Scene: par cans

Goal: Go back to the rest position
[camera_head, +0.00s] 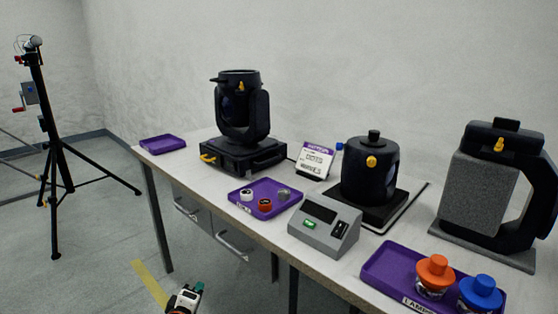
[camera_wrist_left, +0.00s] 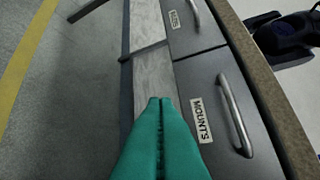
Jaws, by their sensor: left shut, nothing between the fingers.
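My left gripper (camera_head: 185,299) shows at the bottom of the head view, low in front of the table and apart from it. In the left wrist view its two green fingers (camera_wrist_left: 160,135) are pressed together with nothing between them. The fingers point toward the front of a drawer unit under the table, beside a drawer (camera_wrist_left: 222,110) labelled MOUNTS. My right gripper is not in view.
The long table (camera_head: 215,200) holds a moving-head lamp (camera_head: 240,110), a black can (camera_head: 370,170), a grey box (camera_head: 325,226), and purple trays (camera_head: 390,262) with orange and blue-topped items. A black tripod (camera_head: 48,150) stands left. Floor in front is clear.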

